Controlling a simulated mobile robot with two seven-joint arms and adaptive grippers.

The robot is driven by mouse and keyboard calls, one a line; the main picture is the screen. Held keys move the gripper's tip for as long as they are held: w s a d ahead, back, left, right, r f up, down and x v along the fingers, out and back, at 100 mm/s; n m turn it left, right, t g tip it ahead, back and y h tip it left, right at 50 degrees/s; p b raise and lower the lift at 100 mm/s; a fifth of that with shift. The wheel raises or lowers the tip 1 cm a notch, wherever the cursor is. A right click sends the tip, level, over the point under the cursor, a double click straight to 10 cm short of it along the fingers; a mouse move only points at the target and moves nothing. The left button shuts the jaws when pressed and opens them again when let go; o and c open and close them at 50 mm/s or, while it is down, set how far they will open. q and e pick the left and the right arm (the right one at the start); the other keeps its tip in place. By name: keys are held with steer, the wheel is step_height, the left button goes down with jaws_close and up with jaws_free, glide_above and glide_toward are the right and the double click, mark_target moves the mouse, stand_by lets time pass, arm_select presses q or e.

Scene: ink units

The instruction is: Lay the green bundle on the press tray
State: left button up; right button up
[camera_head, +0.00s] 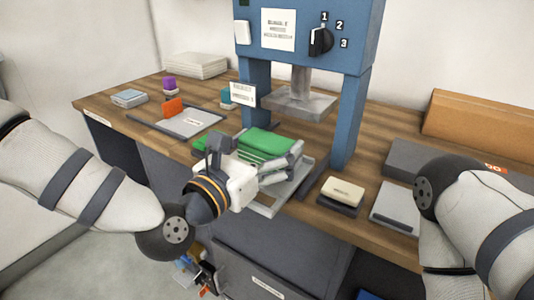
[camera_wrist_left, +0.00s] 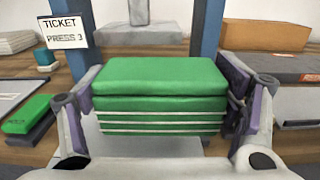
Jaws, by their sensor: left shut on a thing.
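The green bundle (camera_head: 268,141) is a stack of green blocks with pale lines between the lower layers; it fills the middle of the left wrist view (camera_wrist_left: 160,95). My left gripper (camera_head: 270,171) is shut on it, with a finger at each side (camera_wrist_left: 160,108). The grey press tray (camera_head: 264,210) lies under the bundle at the front of the blue press, and also shows in the left wrist view (camera_wrist_left: 140,148). Whether the bundle touches the tray is hidden. My right arm shows at the right, but its gripper is out of view.
The blue press (camera_head: 349,110) stands behind, with a metal press head (camera_head: 300,103) and a ticket sign (camera_head: 243,95). A smaller green block (camera_wrist_left: 27,114) lies left of the tray. A cream block on a dark pad (camera_head: 342,190) sits to the right.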

arm_select(q)
steer(key=f, duration=0.1)
steer(key=w+f+b, duration=0.1)
steer(key=f, duration=0.1)
steer(key=w+f, duration=0.1)
steer(key=f, duration=0.1)
steer(key=shift+w+f+b, duration=0.1)
steer(key=shift+b, duration=0.2)
steer(key=shift+s, duration=0.3)
steer(key=shift+s+d+r, duration=0.1)
steer(key=shift+s+r, duration=0.3)
steer(key=shift+r, duration=0.05)
steer(key=shift+w+f, duration=0.15)
steer(key=shift+w, duration=0.1)
steer(key=o, duration=0.8)
steer(key=shift+f, duration=0.15)
steer(key=o, duration=0.4)
arm_select(e)
steer(key=shift+s+d+f+g, duration=0.15)
steer(key=shift+s+f+g, duration=0.1)
steer(key=shift+s+f, duration=0.35)
steer(key=shift+s+d+f+g, duration=0.15)
steer(key=shift+s+f+g, duration=0.15)
steer(key=shift+f, duration=0.35)
arm_select(q)
steer(key=shift+r, duration=0.2)
